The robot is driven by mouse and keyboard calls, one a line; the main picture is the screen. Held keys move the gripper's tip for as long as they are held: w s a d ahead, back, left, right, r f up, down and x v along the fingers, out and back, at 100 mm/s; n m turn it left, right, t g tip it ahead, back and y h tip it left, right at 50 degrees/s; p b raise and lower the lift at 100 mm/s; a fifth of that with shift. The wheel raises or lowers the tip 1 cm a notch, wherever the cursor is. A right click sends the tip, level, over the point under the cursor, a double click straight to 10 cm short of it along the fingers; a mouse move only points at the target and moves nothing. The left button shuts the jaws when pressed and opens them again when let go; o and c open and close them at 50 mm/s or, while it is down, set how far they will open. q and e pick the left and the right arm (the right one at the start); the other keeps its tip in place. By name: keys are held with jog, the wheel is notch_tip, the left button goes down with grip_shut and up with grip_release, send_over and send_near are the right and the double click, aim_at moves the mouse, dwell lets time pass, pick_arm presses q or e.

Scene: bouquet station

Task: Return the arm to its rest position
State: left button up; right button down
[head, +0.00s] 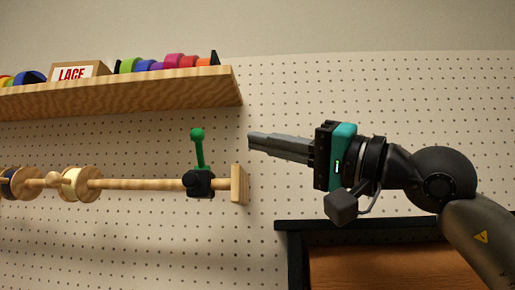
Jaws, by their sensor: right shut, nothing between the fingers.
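My right gripper (252,141) is in the middle of the head view, its arm coming in from the lower right. Its grey fingers point left and lie together, shut, with nothing between them. The fingertips are to the right of a green-knobbed lever (199,150) on a black clamp (199,183), and appear apart from it in the picture. My left gripper is not in view.
A wooden rod (135,184) with spools (76,184) ends in a wooden block (239,184) on the pegboard (390,90). Above is a wooden shelf (130,95) with coloured rolls and a LACE box (76,71). A dark-framed wooden panel (400,268) is at the lower right.

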jog(key=shift+s+d+f, duration=0.1)
jog(key=shift+s+d, duration=0.1)
jog(key=shift+d, duration=0.05)
jog(key=shift+a, duration=0.1)
dwell(0.3)
